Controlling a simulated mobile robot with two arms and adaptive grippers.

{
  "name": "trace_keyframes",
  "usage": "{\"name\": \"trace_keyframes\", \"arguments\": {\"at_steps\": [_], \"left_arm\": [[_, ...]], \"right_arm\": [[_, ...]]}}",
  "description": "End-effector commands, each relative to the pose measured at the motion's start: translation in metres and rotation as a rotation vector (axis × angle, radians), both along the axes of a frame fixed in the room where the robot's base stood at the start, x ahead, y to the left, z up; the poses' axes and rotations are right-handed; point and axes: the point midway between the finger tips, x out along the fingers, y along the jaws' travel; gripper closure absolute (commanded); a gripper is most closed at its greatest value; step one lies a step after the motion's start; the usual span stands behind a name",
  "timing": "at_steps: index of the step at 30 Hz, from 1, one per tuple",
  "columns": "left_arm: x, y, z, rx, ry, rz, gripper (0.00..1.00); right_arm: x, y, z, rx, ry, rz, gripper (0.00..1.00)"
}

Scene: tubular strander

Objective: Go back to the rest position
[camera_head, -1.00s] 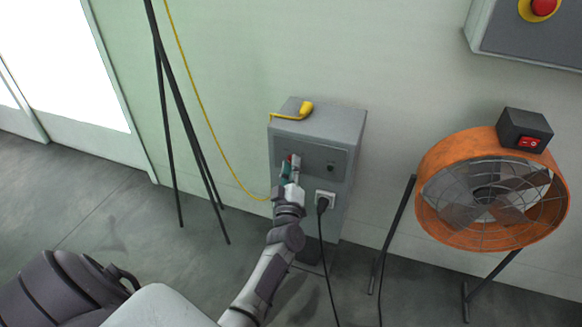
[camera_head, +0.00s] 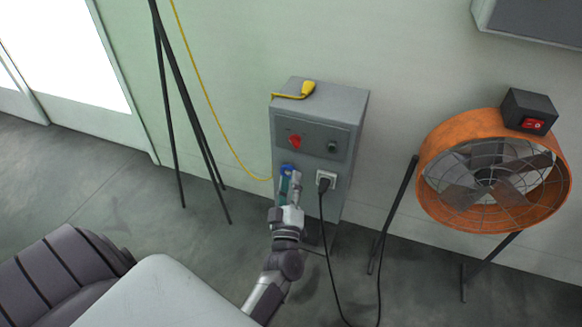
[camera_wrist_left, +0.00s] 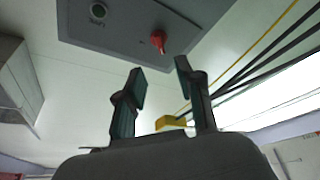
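My left gripper (camera_head: 291,183) is in front of the grey control box (camera_head: 350,110), just below its panel. In the left wrist view the left gripper (camera_wrist_left: 160,85) has its two fingers apart with nothing between them. The red knob (camera_head: 295,142) on the box's panel is above the fingers in the head view, and it also shows in the left wrist view (camera_wrist_left: 158,41), apart from the fingertips. My right gripper is not in view.
A black plug (camera_head: 323,184) sits in a white socket on the box. A yellow handle (camera_head: 307,88) with a cable lies on top. An orange fan (camera_head: 440,150) stands at the right, black stand legs (camera_head: 187,120) at the left. Open floor (camera_head: 110,200) lies at the left.

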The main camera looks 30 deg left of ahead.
Motion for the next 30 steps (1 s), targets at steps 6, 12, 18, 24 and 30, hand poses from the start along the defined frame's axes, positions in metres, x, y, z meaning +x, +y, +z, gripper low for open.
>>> {"name": "trace_keyframes", "arguments": {"at_steps": [6,12,18,24,30], "left_arm": [[-0.007,-0.004,-0.002,-0.001,-0.001,0.000,0.64],[-0.007,-0.004,-0.002,-0.001,-0.001,0.000,0.64],[-0.007,-0.004,-0.002,0.000,0.000,0.000,0.64],[-0.002,-0.019,-0.005,0.035,0.073,-0.089,0.64],[-0.007,-0.083,-0.035,0.195,0.420,-0.426,0.64]], "right_arm": [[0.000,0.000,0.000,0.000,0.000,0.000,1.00],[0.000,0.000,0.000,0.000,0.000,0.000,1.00],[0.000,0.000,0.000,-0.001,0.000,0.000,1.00],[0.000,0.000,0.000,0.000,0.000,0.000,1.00],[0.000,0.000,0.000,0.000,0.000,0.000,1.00]]}}
